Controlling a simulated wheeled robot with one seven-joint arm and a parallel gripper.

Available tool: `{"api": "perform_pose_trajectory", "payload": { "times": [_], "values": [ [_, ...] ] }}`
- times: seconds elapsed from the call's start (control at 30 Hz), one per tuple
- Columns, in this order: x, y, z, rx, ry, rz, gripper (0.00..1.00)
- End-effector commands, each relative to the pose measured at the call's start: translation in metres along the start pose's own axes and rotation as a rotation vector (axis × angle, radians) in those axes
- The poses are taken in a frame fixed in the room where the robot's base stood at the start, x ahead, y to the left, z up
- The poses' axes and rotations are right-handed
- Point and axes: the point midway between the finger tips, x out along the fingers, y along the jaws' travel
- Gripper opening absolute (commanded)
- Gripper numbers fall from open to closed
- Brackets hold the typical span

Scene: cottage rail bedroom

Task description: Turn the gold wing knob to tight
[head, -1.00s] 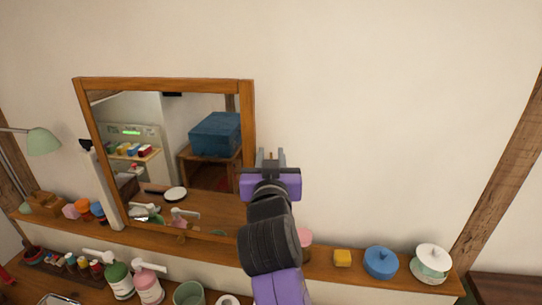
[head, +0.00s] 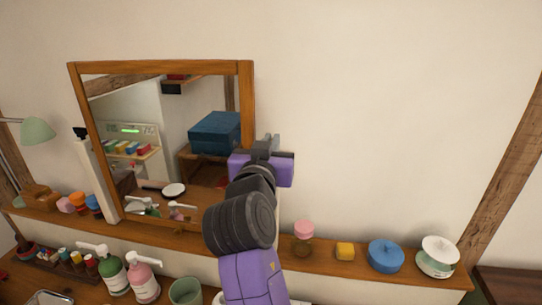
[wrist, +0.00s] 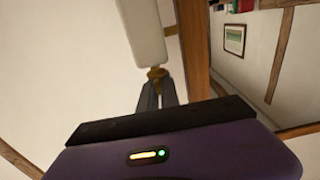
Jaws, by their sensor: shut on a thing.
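The gold wing knob (wrist: 157,73) shows in the wrist view at the end of a pale post (wrist: 145,30), beside the wooden mirror frame (wrist: 196,60). My gripper (wrist: 159,92) is shut on the knob, its two grey fingers reaching up to it and covering its lower part. In the head view my gripper (head: 268,143) is at the right edge of the mirror frame (head: 247,95). It hides the knob there, so the angle of the wings cannot be told.
A wooden shelf (head: 320,264) runs below the mirror. A lamp (head: 37,130) stands far left. The wall right of my gripper is bare.

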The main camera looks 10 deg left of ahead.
Motion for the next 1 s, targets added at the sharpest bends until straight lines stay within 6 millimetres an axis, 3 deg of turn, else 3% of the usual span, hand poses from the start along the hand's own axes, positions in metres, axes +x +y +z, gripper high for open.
{"api": "perform_pose_trajectory", "payload": {
  "times": [0.07,0.6,1.0],
  "values": [
    [-0.0004,-0.0021,0.0079,0.002,0.004,0.049,0.00],
    [0.0000,-0.0009,0.0035,-0.001,0.001,0.396,0.00],
    [-0.0002,0.0001,0.0012,-0.001,-0.001,0.513,0.00]
  ]
}}
